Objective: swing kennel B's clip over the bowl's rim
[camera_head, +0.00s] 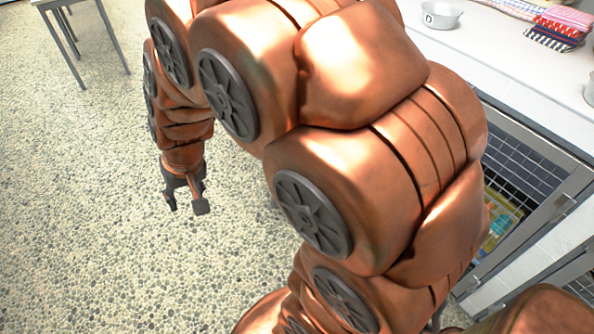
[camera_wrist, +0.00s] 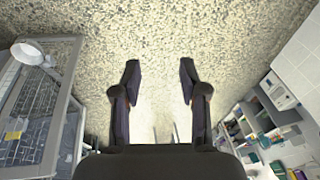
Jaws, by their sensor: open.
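My gripper (camera_head: 187,206) hangs over the pebbled floor in the head view, left of the kennels and apart from them. In the wrist view its two dark fingers (camera_wrist: 159,72) are spread, with nothing between them. A barred kennel front in a grey frame (camera_wrist: 68,85) stands at the left of the wrist view. A pale round thing, perhaps a bowl (camera_wrist: 27,53), is at its upper part. In the head view a metal bowl marked D (camera_head: 440,17) sits on the white counter. I cannot make out a clip or a letter B; my arm hides part of the kennels.
The white counter (camera_head: 500,60) runs above the kennels, with folded towels (camera_head: 560,25) on it. A barred kennel (camera_head: 520,165) below holds something yellow and green. A grey-legged table (camera_head: 75,12) stands far left. Shelves (camera_wrist: 245,125) stand right in the wrist view. Floor around my gripper is clear.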

